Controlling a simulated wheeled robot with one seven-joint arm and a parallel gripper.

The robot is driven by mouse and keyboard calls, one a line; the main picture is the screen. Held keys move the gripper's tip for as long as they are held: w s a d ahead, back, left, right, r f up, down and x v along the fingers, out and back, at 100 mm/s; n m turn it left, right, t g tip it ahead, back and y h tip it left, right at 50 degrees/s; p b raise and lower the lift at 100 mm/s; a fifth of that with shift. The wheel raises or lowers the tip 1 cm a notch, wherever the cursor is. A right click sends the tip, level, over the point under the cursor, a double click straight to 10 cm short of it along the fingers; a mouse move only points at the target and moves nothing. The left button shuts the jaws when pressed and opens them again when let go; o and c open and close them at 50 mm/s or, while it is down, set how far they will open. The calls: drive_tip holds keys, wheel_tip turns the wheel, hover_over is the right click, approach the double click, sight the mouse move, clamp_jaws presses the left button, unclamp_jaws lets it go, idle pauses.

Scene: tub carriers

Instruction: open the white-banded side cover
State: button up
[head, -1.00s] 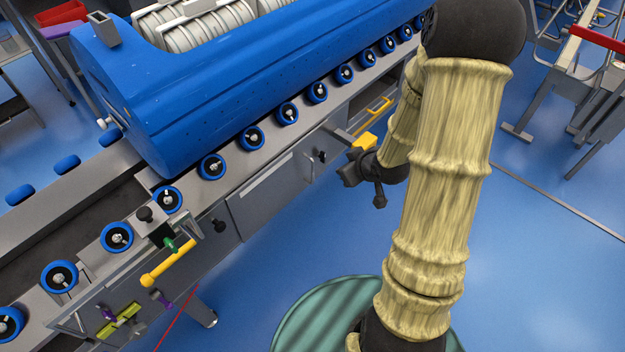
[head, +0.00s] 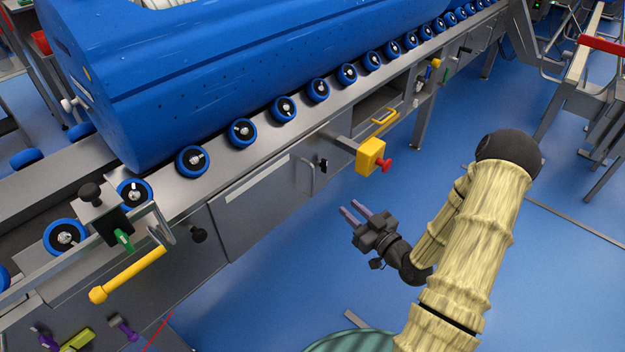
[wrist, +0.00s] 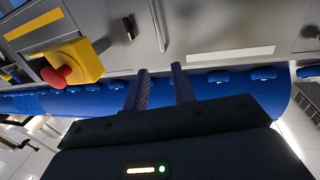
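The white-banded side cover (head: 245,220) is a grey panel on the machine's side, below the roller rail, and looks closed. Its white band (head: 257,180) runs along the upper part. A bar handle (head: 306,175) stands at its right end, with a small black latch (head: 323,165) beside it. My gripper (head: 349,207) is open and empty, in front of the machine, below and right of the handle and apart from it. The wrist view shows the cover (wrist: 215,20), band (wrist: 230,53), handle (wrist: 158,25) and latch (wrist: 128,28) beyond my spread fingers (wrist: 158,80).
A yellow box with a red button (head: 371,157) sticks out right of the cover. A yellow-handled lever (head: 127,275) juts out at the left. A large blue tub (head: 200,85) lies above the rollers. Blue floor in front is free.

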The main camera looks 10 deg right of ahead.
drive_tip(key=b, duration=0.3)
hover_over(312, 193)
drive_tip(key=shift+w+d, duration=0.15)
drive_tip(key=shift+w, duration=0.15)
idle(0.3)
clamp_jaws()
